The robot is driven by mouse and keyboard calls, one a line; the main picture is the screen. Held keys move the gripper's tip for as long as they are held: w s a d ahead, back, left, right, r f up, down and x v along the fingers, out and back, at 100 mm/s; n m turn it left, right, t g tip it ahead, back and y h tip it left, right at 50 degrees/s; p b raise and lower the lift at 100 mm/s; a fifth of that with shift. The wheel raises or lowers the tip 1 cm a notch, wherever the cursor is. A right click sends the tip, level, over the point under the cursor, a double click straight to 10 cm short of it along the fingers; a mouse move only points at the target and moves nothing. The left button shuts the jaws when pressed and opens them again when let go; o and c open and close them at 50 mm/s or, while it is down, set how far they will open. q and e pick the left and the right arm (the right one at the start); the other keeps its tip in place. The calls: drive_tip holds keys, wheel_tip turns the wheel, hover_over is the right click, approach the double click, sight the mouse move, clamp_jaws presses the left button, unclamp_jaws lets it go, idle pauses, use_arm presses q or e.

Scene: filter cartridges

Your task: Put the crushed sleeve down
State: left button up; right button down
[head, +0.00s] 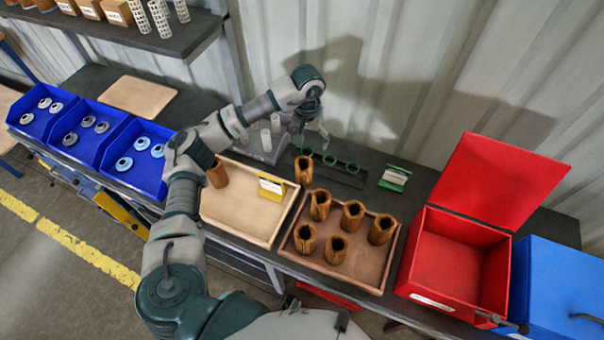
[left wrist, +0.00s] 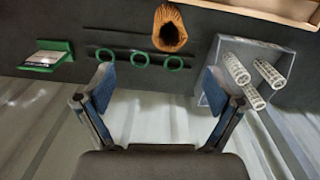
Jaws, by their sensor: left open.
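A brown pleated sleeve (head: 304,170) stands by itself on the dark bench beside a rack with green rings (head: 330,160). It also shows in the left wrist view (left wrist: 170,28), beyond my fingertips and apart from them. I cannot tell for sure whether it is crushed. My left gripper (head: 313,138) is open and empty above the back of the bench, near the rack; its two spread blue-padded fingers show in the left wrist view (left wrist: 160,85). Several more pleated sleeves (head: 352,214) stand in a brown tray (head: 371,277). My right gripper is in neither view.
A light tray (head: 240,229) holds one sleeve (head: 218,175) and a yellow card holder (head: 271,188). A clear holder with white mesh cores (left wrist: 237,68) stands near the rack. A green card holder (head: 394,177) and an open red box (head: 455,262) are right. Blue bins (head: 90,128) stand left.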

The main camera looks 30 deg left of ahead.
sight(302, 160)
use_arm(q)
drive_tip(key=f, duration=0.3)
drive_tip(key=a+f, duration=0.1)
drive_tip(key=f, duration=0.3)
drive_tip(key=a+f+p, duration=0.1)
drive_tip(key=f, duration=0.3)
drive_tip(key=shift+f, duration=0.1)
drive_tip(key=shift+d+f, duration=0.35)
drive_tip(key=shift+f, duration=0.2)
wheel_tip(302, 160, down, 4)
drive_tip(key=shift+f+p, duration=0.25)
drive_tip(key=shift+p, duration=0.15)
drive_tip(key=shift+a+f, duration=0.25)
drive_tip(key=shift+f, duration=0.1)
drive_tip(key=shift+d, duration=0.15)
drive_tip(key=c, duration=1)
drive_tip(key=shift+d+r, duration=0.1)
drive_tip(key=shift+d, duration=0.05)
drive_tip(key=shift+c, duration=1.1)
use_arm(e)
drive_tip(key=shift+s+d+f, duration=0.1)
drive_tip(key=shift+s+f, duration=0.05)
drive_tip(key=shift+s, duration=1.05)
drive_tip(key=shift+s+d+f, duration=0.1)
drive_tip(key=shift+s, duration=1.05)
